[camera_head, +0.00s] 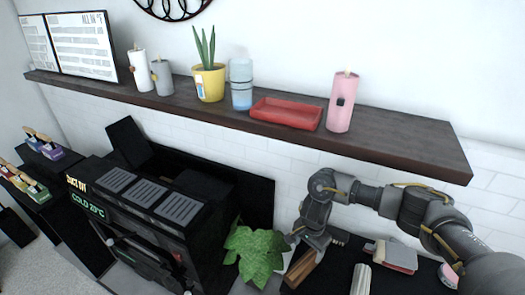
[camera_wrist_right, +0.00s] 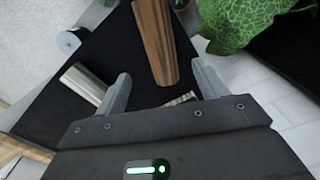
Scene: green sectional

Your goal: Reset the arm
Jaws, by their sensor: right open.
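My right arm comes in from the lower right in the head view and bends down at the elbow. Its right gripper (camera_head: 312,245) is over the dark surface below the shelf, beside a green leafy plant (camera_head: 255,252). In the right wrist view the gripper (camera_wrist_right: 160,85) is open, its two fingers spread wide with nothing held between them. A brown wooden piece (camera_wrist_right: 156,42) lies beyond the fingertips, and a pale cylinder (camera_wrist_right: 84,84) lies by the left finger. My left gripper is not in view.
A dark wall shelf (camera_head: 400,135) above the arm bears a pink candle (camera_head: 341,103), a red tray (camera_head: 286,113), a blue glass (camera_head: 241,84) and a yellow pot (camera_head: 209,84). A black machine (camera_head: 150,210) stands at left. A book (camera_head: 395,255) lies right of the gripper.

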